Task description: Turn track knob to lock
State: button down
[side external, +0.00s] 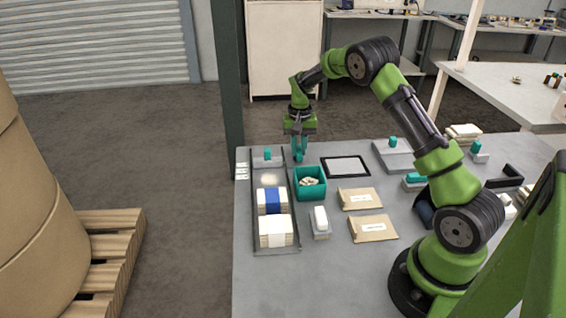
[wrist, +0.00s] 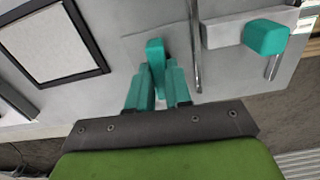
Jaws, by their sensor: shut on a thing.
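My gripper (wrist: 158,90) points down at the far edge of the table, and its two teal fingers are closed around a narrow teal knob (wrist: 154,50). The knob stands on a light grey plate beside a metal rail (wrist: 195,45). In the side view my gripper (side external: 299,152) is just right of the track's far end, and its fingers hide most of the knob there. The track (side external: 262,180) is a long grey channel. A grey block with a teal top (side external: 267,153) sits at its far end; that teal top also shows in the wrist view (wrist: 267,37). Lock markings are not legible.
Two banded paper stacks (side external: 275,231) lie in the track's near part. A teal bin (side external: 310,193) with small pale pieces stands close to my gripper, and a black-framed panel (side external: 345,166) lies right of it. Kraft envelopes (side external: 372,229) lie nearer.

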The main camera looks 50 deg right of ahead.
aim_at(299, 149)
jog(key=c, duration=1)
grip_release()
jog(key=shift+c, duration=0.2)
notch_tip(299, 149, up, 17)
